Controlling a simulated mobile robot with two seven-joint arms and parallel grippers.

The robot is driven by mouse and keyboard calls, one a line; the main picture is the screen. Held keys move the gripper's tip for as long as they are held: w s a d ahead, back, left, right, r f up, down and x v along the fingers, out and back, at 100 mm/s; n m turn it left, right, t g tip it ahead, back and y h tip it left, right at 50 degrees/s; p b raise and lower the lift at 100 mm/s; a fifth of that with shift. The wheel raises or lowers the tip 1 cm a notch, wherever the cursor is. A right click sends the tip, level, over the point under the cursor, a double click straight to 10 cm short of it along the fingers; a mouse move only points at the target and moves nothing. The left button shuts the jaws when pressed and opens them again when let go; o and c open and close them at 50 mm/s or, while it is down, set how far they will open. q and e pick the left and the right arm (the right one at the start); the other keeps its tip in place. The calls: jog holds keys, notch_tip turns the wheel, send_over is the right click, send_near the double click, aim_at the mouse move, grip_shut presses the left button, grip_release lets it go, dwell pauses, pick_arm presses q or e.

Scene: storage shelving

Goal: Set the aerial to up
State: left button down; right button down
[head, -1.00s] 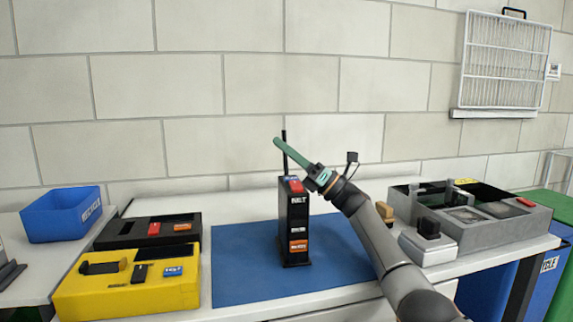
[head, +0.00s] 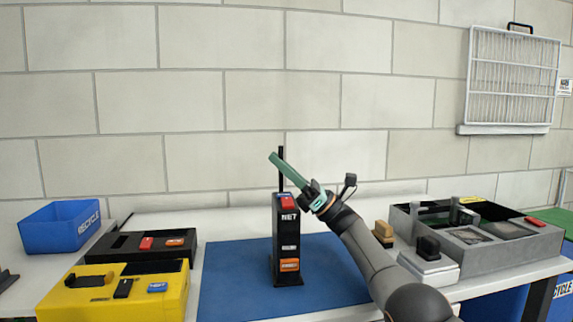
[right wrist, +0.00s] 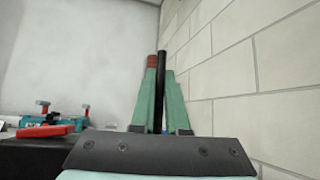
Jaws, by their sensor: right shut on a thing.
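The aerial is a thin black rod (head: 281,168) that stands upright from the top of a black box marked NET (head: 287,240) on the blue mat. My right gripper (head: 274,157) has its green fingers across the upper aerial. In the right wrist view the black aerial (right wrist: 161,75) stands between the two green fingers (right wrist: 161,90), and the gripper is shut on it. A red part (head: 287,201) sits on top of the box, and it also shows in the right wrist view (right wrist: 45,131). My left gripper is not in view.
A blue mat (head: 235,280) lies under the box with free room around it. A yellow tray (head: 60,300), a black tray (head: 118,255) and a blue recycle bin (head: 50,228) stand at left. A grey tray (head: 530,245) and a charger-like grey block (head: 428,268) stand at right.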

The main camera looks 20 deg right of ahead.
aim_at(280, 150)
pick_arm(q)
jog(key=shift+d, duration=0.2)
pick_arm(e)
jog(key=shift+n, duration=0.3)
jog(key=c, duration=0.9)
grip_release()
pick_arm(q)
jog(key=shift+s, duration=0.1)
pick_arm(e)
notch_tip(280, 150, up, 3)
jog(key=shift+p, duration=0.75)
pick_arm(q)
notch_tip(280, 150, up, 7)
jog(key=p, duration=0.4)
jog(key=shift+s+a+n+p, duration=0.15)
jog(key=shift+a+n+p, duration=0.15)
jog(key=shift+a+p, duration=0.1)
pick_arm(e)
jog(key=shift+s+a+r, duration=0.9)
jog(key=shift+s+r, duration=0.75)
jog(key=shift+s, duration=0.5)
jog(key=shift+s+a+r, duration=0.95)
jog(key=shift+s+r, duration=0.75)
jog(key=shift+s, duration=0.5)
jog(key=shift+s+a+r, duration=0.9)
jog(key=shift+s+r, duration=0.75)
jog(key=shift+s, duration=0.5)
